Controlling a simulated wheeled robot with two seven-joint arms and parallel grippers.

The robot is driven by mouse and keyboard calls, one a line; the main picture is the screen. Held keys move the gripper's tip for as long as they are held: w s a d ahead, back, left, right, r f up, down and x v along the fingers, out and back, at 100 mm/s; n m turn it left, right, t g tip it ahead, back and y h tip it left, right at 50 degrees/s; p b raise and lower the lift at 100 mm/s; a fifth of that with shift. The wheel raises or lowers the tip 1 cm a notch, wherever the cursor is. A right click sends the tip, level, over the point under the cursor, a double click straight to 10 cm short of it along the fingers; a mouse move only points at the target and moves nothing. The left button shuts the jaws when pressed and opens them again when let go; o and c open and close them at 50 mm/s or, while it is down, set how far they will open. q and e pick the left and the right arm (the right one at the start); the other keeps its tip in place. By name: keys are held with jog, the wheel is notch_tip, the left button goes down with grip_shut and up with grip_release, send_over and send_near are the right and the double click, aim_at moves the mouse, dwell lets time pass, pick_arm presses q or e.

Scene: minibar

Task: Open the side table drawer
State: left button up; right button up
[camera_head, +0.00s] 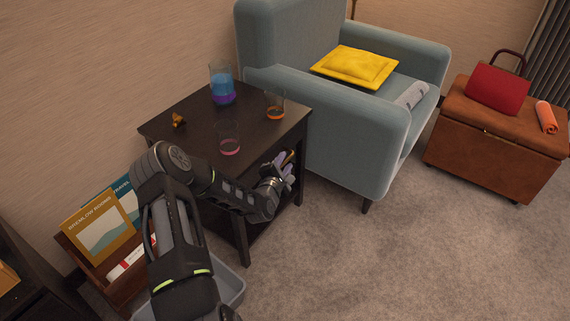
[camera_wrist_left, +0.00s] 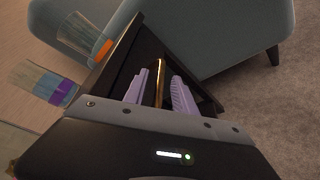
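The dark side table (camera_head: 188,135) stands against the wall beside the armchair. My left gripper (camera_head: 283,166) is at the table's front side, below the top edge. In the left wrist view its two lilac fingers (camera_wrist_left: 162,88) are apart, with a golden drawer handle (camera_wrist_left: 158,82) between them. A gap shows beside the handle, so the fingers do not look closed on it. The handle also shows in the head view (camera_head: 289,157), partly hidden by the fingers. My arm and gripper hide most of the drawer front; I see no clear opening. My right gripper is not in view.
A blue-and-purple glass (camera_head: 222,85), an orange-bottomed glass (camera_head: 275,104) and a pink-bottomed glass (camera_head: 229,138) stand on the table. The blue-grey armchair (camera_head: 340,130) is close on the right. A grey bin (camera_head: 232,286) is below my arm. Carpet in front is clear.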

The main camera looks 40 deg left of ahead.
pick_arm(q)
jog(key=shift+w+a+f, duration=0.1)
jog(key=shift+w+a, duration=0.1)
jog(key=shift+w, duration=0.25)
jog(key=shift+c, duration=0.3)
grip_shut()
dwell(0.9)
